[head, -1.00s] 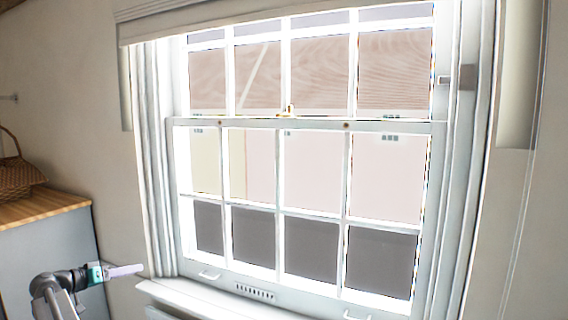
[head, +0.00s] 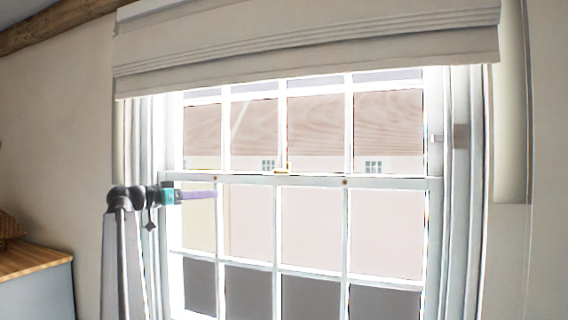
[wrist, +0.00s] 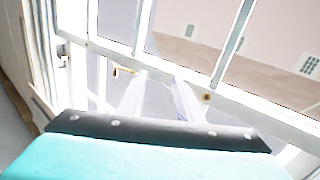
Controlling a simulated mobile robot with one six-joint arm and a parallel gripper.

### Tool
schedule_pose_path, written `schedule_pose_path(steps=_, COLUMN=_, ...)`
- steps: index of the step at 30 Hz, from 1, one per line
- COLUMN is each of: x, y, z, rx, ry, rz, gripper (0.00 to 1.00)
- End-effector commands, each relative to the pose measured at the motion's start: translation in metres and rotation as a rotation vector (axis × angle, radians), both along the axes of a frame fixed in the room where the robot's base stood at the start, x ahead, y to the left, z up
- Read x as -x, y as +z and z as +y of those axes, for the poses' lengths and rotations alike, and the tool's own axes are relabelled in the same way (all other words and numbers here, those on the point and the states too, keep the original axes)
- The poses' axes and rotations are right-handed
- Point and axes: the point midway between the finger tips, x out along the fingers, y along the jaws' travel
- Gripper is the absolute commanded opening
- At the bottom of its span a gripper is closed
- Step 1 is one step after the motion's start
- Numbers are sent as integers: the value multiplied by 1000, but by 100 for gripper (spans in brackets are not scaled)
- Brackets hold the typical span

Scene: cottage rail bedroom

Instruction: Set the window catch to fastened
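The small brass window catch (head: 282,169) sits at the middle of the sash window's meeting rail (head: 395,183). It is too small in the head view to tell how its lever is turned. In the wrist view, a brass fitting that looks like the catch (wrist: 122,71) shows on the rail, just left of my fingertips. My gripper (head: 214,193) is in front of the window's left part, a little below rail height and left of the catch. In the wrist view my gripper (wrist: 158,78) has two pale fingers apart, with nothing between them.
A fabric blind (head: 300,45) hangs across the window top, above the catch. Small brass studs (head: 345,182) sit on the rail. A wood-topped cabinet (head: 35,262) with a wicker basket (head: 10,228) stands at the lower left. The space before the right panes is clear.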

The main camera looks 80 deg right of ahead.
Motion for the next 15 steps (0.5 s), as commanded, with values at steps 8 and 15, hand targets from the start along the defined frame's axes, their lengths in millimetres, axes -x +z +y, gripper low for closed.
schedule_pose_path(steps=8, x=113, y=90, z=11, rx=87, ry=-113, rz=-65, gripper=32)
schedule_pose_path(steps=15, x=141, y=98, z=9, rx=96, ry=-147, rz=-69, gripper=32)
